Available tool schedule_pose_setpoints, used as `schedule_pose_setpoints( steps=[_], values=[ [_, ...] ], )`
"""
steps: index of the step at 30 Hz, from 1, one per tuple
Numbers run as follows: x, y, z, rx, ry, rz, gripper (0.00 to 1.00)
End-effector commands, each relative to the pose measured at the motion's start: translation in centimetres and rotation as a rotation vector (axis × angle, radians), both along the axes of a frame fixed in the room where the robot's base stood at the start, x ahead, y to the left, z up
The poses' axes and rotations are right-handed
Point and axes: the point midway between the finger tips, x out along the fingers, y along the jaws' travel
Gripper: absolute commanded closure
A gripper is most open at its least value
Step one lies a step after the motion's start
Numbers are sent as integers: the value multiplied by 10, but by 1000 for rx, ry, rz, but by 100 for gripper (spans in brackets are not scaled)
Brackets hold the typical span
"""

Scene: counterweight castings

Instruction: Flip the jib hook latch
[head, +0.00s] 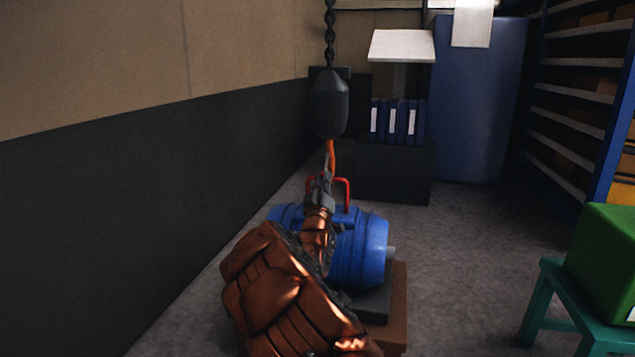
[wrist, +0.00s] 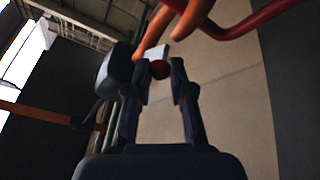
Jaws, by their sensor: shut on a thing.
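The jib hook (head: 331,155) is orange and hangs below a dark hook block (head: 328,103). In the wrist view the orange hook (wrist: 187,28) curves across the top, in front of my fingertips. My gripper (head: 321,183) is at the hook's lower part and hides some of it in the head view. In the wrist view the fingers of my gripper (wrist: 158,72) are shut on a small dark red round piece, which looks like the hook latch (wrist: 160,70). Its exact position relative to the hook mouth is hard to tell.
A blue motor (head: 365,250) with a red lifting handle (head: 347,186) stands behind my arm. A chain (head: 330,35) runs up from the block. The wall is close at left.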

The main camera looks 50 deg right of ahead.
Motion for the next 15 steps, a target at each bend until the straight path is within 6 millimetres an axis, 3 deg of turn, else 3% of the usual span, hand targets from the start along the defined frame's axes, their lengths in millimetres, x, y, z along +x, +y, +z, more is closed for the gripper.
schedule_pose_setpoints(
  steps=[15],
  values=[
    [6,2,-3,-14,-4,5,100]
  ],
)
